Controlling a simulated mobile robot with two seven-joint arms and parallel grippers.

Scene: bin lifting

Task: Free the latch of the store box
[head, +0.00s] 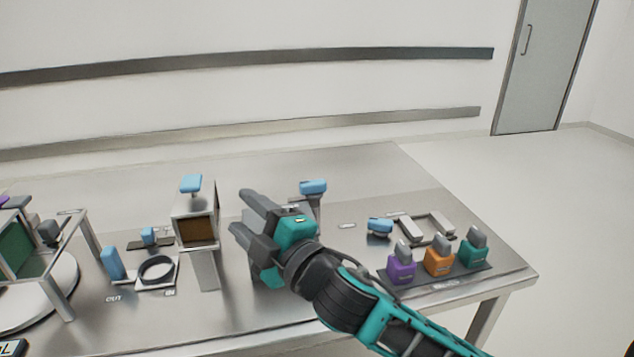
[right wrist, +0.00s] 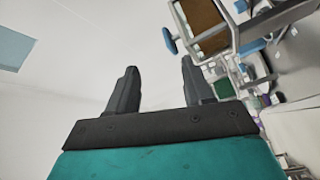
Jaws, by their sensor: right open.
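A metal box with a brown panel (head: 195,229), which looks like the store box, stands on a post left of the table's middle. A blue handle (head: 191,183), perhaps its latch, sits on top. In the right wrist view the brown panel (right wrist: 203,22) is at the top right, with a blue handle (right wrist: 169,41) at its left side. My right gripper (head: 241,212) is open and empty, just right of the box and apart from it. Its fingers (right wrist: 160,70) have nothing between them. My left gripper is out of view.
Another blue-handled fixture (head: 313,187) stands behind my right gripper. Purple (head: 402,272), orange (head: 438,262) and teal (head: 474,254) blocks with grey tops sit on a dark tray at the right. A frame with a green panel (head: 28,250) stands at the left.

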